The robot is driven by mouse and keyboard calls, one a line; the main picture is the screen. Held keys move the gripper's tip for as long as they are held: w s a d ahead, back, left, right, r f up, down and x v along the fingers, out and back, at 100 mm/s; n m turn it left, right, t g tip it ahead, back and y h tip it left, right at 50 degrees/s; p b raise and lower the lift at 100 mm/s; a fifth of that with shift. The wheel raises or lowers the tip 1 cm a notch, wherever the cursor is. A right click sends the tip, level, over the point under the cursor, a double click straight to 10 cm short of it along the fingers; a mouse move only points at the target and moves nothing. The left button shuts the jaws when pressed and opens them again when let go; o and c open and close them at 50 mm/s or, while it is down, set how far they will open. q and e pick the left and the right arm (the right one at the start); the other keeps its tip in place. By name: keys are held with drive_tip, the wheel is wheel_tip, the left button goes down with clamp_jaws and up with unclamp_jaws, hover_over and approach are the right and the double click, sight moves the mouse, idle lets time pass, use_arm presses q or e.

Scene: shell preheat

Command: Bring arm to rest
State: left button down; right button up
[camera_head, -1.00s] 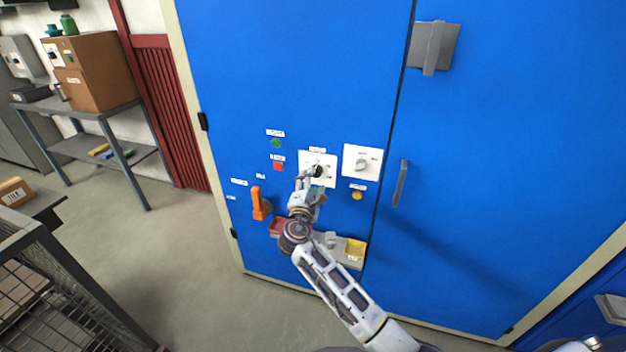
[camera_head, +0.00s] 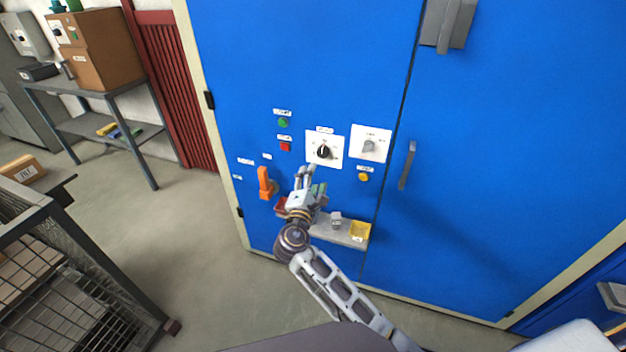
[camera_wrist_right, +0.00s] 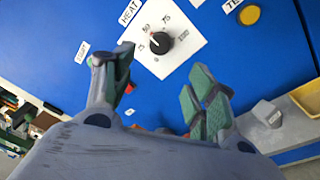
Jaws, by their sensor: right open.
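My right gripper (camera_head: 306,178) is open and empty in front of the blue cabinet (camera_head: 300,60), just below the left white dial plate. Its two green-padded fingers (camera_wrist_right: 165,100) stand apart in the right wrist view. The black knob (camera_head: 323,151) on that plate is clear of the fingers. In the wrist view the black knob (camera_wrist_right: 160,44) sits on a plate marked HEAT, with 25, 50 and 75 around it; its white pointer is near 50. My left gripper is not in view.
A second plate with a grey knob (camera_head: 369,146) is to the right. An orange handle (camera_head: 265,183) is left of my gripper. A grey shelf (camera_head: 338,235) with a yellow bin (camera_head: 360,231) juts out below. A wire cage (camera_head: 60,290) stands at lower left.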

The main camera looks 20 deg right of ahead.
idle(0.3)
